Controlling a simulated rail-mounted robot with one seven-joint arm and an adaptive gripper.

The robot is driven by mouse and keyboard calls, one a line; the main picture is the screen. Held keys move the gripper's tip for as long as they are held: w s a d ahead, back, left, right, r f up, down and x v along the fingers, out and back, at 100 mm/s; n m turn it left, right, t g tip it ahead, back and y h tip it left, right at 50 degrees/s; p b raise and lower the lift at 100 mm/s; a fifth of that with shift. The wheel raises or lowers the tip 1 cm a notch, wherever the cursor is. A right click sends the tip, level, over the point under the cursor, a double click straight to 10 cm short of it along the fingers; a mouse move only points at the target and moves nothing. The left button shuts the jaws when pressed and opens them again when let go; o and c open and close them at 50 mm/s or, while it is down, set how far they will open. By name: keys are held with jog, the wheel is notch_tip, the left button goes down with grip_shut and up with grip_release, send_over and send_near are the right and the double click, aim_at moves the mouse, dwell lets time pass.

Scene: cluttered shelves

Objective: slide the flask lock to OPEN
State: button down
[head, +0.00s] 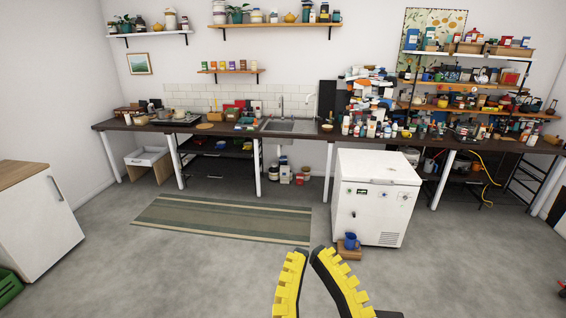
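My gripper (308,252) is at the bottom centre of the head view. My gripper is apart from everything.
The white chest freezer (372,205) stands ahead to the right. A long dark counter (222,130) with a sink (291,126) runs along the back wall. A white cabinet (35,225) stands left. A striped rug (222,218) lies on otherwise open floor. A yellow cable (489,178) hangs right.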

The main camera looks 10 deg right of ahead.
notch_tip(320, 180, up, 18)
jog(key=p, duration=1.4)
